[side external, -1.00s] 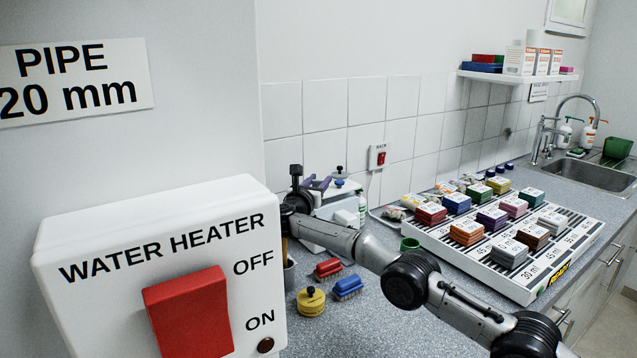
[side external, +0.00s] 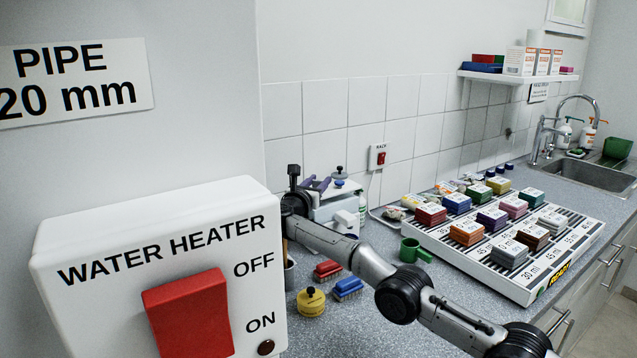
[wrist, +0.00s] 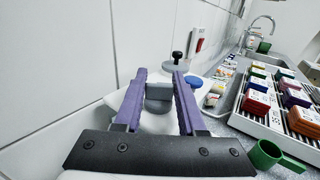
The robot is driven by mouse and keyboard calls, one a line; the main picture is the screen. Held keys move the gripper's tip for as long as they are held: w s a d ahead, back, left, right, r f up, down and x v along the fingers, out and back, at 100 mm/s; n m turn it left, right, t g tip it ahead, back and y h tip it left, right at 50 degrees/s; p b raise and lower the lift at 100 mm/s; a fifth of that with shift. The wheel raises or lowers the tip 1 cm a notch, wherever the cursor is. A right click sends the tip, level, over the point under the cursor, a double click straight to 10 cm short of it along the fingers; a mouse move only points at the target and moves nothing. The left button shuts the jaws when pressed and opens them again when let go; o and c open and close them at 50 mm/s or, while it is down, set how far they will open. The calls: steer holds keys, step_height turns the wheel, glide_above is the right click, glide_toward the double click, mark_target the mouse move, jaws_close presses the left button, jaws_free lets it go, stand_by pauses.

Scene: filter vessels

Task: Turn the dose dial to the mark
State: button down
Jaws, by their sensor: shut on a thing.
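My gripper (wrist: 158,78) shows two purple fingers in the wrist view, shut on a grey block-shaped knob, which appears to be the dose dial (wrist: 158,91). The dial sits on a white machine (wrist: 120,98) near the tiled wall. In the side external view the purple fingers of my gripper (side external: 317,184) are at the back of the white machine (side external: 338,207). The dial's grip point is too small to make out there. I cannot make out the mark or the dial's pointer in either view.
A black knob on a post (wrist: 177,57) stands just beyond the fingers. A green cup (side external: 414,250) stands behind my arm. A white rack (side external: 470,262) with several coloured boxes lies to the right.

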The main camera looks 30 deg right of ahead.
steer(key=shift+s+a, duration=0.1)
steer(key=shift+a, duration=0.2)
steer(key=c, duration=0.8)
jaws_free()
steer(key=shift+c, duration=0.2)
steer(key=o, duration=0.4)
steer(key=shift+d, duration=0.1)
steer(key=shift+c, duration=0.2)
steer(key=shift+w+d+r+n+t, duration=0.1)
steer(key=shift+w+r+n+t, duration=0.2)
steer(key=shift+t, duration=0.1)
steer(key=shift+s+f+n+t+y, duration=0.1)
steer(key=shift+n+t+y, duration=0.2)
steer(key=shift+t+y, duration=0.15)
